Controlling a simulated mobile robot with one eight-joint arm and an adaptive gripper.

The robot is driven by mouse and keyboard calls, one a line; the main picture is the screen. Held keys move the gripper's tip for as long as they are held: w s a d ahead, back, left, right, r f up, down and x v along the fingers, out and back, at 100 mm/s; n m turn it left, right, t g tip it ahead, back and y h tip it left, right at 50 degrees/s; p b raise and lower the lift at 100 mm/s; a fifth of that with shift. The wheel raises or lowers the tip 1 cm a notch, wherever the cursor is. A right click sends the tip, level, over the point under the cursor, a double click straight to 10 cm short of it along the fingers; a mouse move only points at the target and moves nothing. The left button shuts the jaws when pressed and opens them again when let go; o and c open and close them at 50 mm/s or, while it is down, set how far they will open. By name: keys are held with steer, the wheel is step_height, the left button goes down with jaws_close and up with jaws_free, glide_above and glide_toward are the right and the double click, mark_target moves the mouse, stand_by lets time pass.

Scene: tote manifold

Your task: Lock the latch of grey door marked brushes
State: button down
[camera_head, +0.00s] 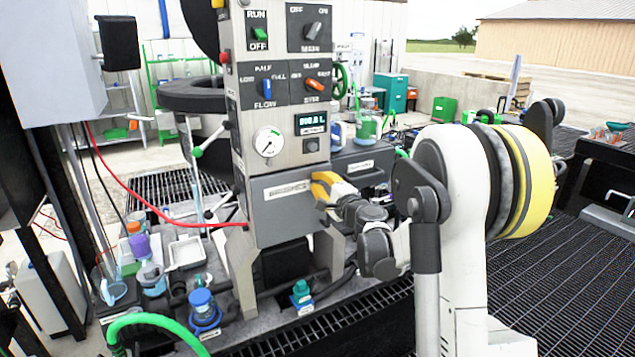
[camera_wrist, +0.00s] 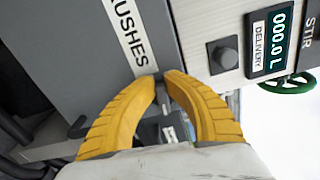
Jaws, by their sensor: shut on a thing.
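The grey door (camera_head: 275,218) is on the lower front of the machine column and looks closed. Its white label (camera_head: 287,190) is readable in part as "...USHES" in the wrist view (camera_wrist: 129,35). My gripper (camera_head: 322,188) reaches the door's right side from the right. In the wrist view, the yellow fingertips of my gripper (camera_wrist: 160,77) close together at the door's edge, just beside the label's end. They are shut on a small dark part there, which appears to be the latch (camera_wrist: 158,76). The fingers hide most of it, so its turn cannot be told.
Above the door are a round gauge (camera_head: 268,141), a small display (camera_head: 311,124) and several knobs. A red hose (camera_head: 165,212) runs in from the left. Bottles and a white tray (camera_head: 187,252) stand at lower left. Open grating (camera_head: 560,270) lies to the right.

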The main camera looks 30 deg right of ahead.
steer(key=shift+w+d+n, duration=0.1)
steer(key=shift+d+n, duration=0.05)
steer(key=shift+n, duration=0.45)
steer(key=c, duration=1.6)
jaws_free()
steer(key=shift+o, duration=0.8)
steer(key=shift+d+f, duration=0.15)
steer(key=s, duration=1.2)
